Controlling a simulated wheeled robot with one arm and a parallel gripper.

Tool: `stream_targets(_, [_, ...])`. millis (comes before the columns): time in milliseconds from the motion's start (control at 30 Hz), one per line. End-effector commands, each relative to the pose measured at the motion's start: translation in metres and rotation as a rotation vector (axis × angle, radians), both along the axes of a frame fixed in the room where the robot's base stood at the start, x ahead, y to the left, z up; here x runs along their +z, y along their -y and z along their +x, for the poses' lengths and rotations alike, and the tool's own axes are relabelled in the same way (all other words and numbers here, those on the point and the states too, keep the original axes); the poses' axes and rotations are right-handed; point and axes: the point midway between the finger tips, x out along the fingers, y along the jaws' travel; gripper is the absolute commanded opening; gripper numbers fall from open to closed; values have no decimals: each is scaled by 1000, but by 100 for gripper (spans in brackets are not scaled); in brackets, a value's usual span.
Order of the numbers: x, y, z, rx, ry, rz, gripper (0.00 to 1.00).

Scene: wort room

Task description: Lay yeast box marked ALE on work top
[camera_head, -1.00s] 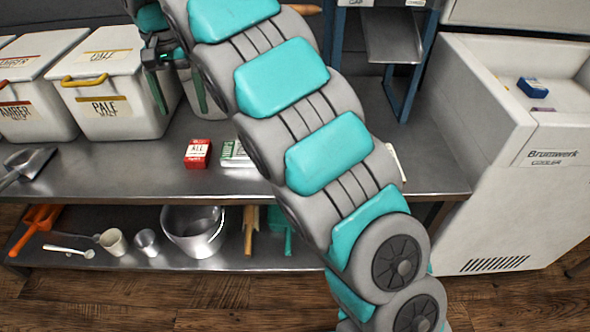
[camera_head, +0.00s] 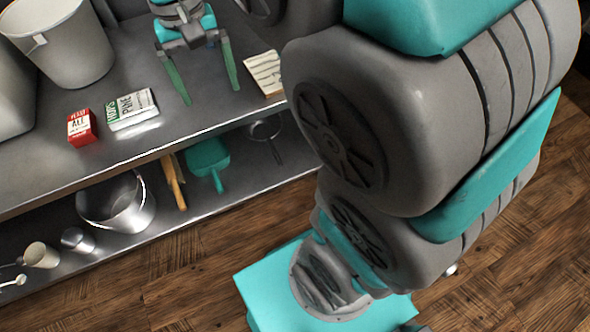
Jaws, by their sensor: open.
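A small red and white box (camera_head: 82,127) stands on the steel work top (camera_head: 130,147) near its front edge. Its label seems to begin with "AL", but the last letter is too small to tell. My gripper (camera_head: 211,94) is open and empty, fingers pointing down over the work top. It is to the right of the red box and apart from it. No other yeast box shows in this view.
A white and green hops box (camera_head: 131,108) lies beside the red box. A pale card (camera_head: 264,73) lies right of my gripper. A grey bucket (camera_head: 62,45) stands behind. The lower shelf holds a metal pail (camera_head: 128,222) and a teal scoop (camera_head: 208,157).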

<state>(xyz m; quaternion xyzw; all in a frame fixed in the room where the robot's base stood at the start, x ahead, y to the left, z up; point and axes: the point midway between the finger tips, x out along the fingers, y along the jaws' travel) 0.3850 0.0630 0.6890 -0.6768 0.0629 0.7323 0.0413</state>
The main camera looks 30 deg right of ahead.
Motion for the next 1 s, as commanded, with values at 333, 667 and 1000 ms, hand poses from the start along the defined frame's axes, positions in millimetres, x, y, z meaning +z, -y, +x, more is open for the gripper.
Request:
stream_targets(333, [-65, 55, -139, 86, -59, 30, 91])
stream_targets(667, [-95, 63, -190, 145, -78, 42, 91])
stream_targets(1000, [-95, 63, -190, 145, -79, 42, 77])
